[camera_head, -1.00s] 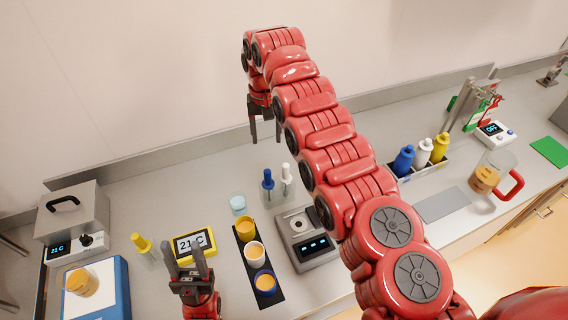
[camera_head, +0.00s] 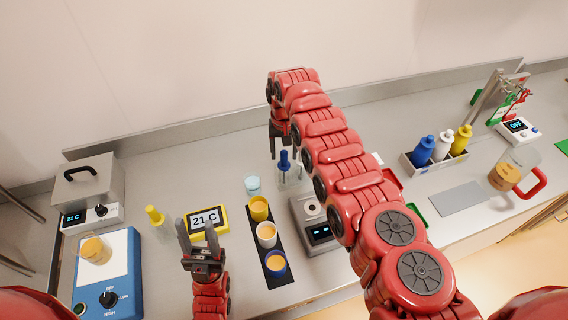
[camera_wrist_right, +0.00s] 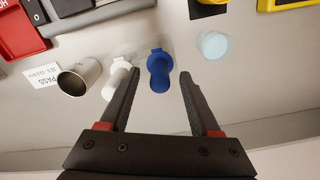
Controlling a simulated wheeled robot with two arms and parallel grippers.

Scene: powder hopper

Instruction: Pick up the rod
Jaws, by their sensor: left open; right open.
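No thing is plainly marked as the rod. A slim upright piece with a blue handle (camera_head: 284,163) stands in a clear holder at the middle of the bench; its blue top also shows in the right wrist view (camera_wrist_right: 159,72). A similar white-handled piece (camera_wrist_right: 117,78) stands beside it, mostly hidden by my right arm in the head view. My right gripper (camera_head: 284,151) is open and empty, pointing down near the blue handle. In the right wrist view, the blue top appears between the open fingertips (camera_wrist_right: 160,80). My left gripper (camera_head: 195,228) is open and empty at the front left.
A yellow-handled piece (camera_head: 155,216) stands at the left near a yellow-framed display (camera_head: 208,221). A black strip (camera_head: 281,281) holds several cups beside a scale (camera_head: 318,233). A metal cup (camera_wrist_right: 80,77) is near the white piece. A bottle rack (camera_head: 437,166) stands at the right.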

